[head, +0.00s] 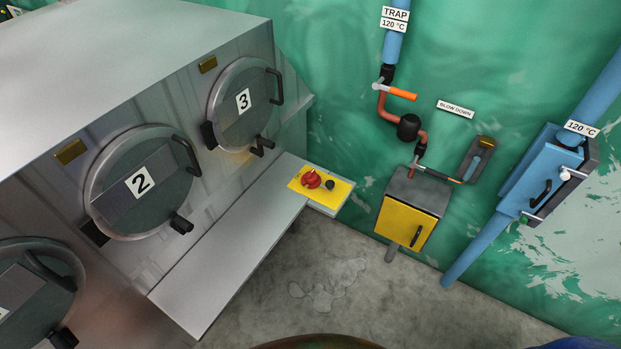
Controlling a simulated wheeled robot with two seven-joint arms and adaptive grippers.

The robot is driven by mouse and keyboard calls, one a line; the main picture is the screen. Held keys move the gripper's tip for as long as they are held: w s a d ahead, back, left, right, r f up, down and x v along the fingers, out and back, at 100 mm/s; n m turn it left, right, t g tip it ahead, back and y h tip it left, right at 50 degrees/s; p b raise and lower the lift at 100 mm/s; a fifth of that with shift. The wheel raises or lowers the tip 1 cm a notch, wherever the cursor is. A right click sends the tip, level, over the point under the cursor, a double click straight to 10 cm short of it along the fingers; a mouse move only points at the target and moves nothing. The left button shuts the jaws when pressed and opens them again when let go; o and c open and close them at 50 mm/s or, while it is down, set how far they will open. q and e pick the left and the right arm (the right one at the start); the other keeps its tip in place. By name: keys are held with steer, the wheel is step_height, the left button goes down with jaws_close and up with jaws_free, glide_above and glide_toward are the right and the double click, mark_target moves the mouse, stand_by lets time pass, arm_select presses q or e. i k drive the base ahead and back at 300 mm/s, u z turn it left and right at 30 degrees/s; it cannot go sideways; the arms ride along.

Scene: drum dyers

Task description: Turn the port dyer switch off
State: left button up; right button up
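A red rotary switch (311,179) sits on a yellow plate (340,192) at the far end of the low grey ledge, below round door 3. A small black knob (330,184) is beside it on the same plate. No readable label shows whether this is the port dyer switch, and I cannot tell its on or off position. At the top left corner, small red and green parts (8,12) are cut off by the frame edge and too small to make out. Neither of my grippers is in view.
The grey dyer housing with doors 2 (150,200) and 3 (255,125) fills the left. A low ledge (225,255) runs along its front. A yellow-fronted box (403,222), pipes and a blue unit (540,185) stand along the green wall. Bare concrete floor (330,265) lies between.

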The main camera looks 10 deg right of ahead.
mark_target(310, 177)
steer(key=u, duration=1.45)
steer(key=i, duration=0.7)
steer(key=z, duration=1.3)
